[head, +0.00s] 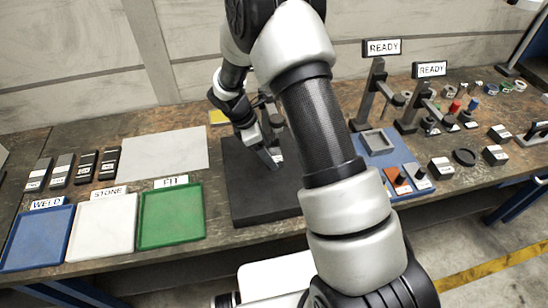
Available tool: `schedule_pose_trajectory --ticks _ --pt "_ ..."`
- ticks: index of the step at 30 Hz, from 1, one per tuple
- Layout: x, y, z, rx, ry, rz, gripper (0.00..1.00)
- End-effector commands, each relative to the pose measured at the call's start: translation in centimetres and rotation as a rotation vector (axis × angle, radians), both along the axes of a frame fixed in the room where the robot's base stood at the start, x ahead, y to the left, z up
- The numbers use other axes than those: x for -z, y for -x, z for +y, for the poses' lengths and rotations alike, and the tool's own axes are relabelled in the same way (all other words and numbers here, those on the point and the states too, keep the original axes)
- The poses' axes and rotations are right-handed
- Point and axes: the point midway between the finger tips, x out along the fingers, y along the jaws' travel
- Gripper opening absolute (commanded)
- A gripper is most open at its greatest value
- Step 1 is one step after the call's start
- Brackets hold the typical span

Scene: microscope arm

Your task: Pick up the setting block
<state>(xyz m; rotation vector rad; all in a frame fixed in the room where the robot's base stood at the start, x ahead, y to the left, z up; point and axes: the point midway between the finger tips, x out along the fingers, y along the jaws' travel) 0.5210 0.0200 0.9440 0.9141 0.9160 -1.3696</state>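My gripper (270,158) is low over the black base plate (255,205) in the middle of the bench. A small dark piece with a pale label (278,155) is right beside the fingertips; it may be the setting block, but its lettering is too small to read. Whether the fingers touch it, and whether they are open or shut, I cannot tell. My arm crosses the picture and hides the plate's right side. Other small dark labelled blocks stand at the right, one (441,168) nearer and one (495,155) farther right.
Blue WELD (38,238), white STONE (102,228) and green FIT (172,217) trays line the front left. Several labelled dark bars (85,165) lie behind them, beside a pale sheet (165,155). Microscope-like stands with READY signs (382,47) and a blue tray (380,150) are right.

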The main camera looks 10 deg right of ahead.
Motion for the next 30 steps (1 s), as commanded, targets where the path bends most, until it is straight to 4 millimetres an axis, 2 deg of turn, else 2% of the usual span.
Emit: schedule_pose_trajectory --ticks 5,13,25,30 --pt "1.9 0.1 -0.8 0.001 0.000 0.001 0.69" --pt "2.2 0.0 -0.9 0.001 -0.001 -0.001 0.69" --pt "2.1 0.0 -0.9 0.001 0.000 -0.001 0.01" --pt "2.0 -0.1 -0.9 0.001 0.000 -0.004 0.00"
